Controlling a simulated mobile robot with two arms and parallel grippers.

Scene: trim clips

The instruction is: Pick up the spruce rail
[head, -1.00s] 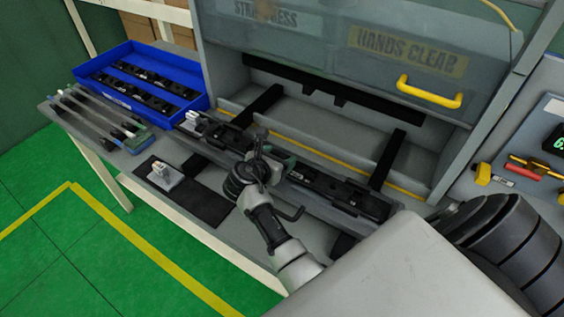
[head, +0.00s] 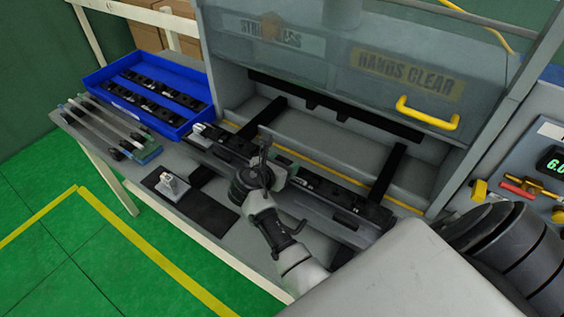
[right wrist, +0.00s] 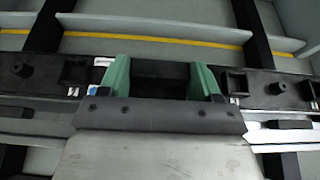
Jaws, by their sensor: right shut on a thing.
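A long black rail (head: 345,197) with clips and small fittings along it lies across the front of the grey press. I take it as the spruce rail, though no name on it can be read. My right gripper (head: 271,166) is down at the middle of this rail. In the right wrist view its two green fingertips (right wrist: 162,78) are shut on the black rail (right wrist: 40,74), which runs on past both sides. The part between the fingers is partly hidden by the gripper body. My left gripper is not in view.
A blue tray (head: 101,80) of black clips stands at the back left. Several slim bars (head: 104,122) lie in front of it. A pale fixture (head: 172,184) sits on a dark mat (head: 208,213). The press guard with its yellow handle (head: 427,113) is above and behind the rail.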

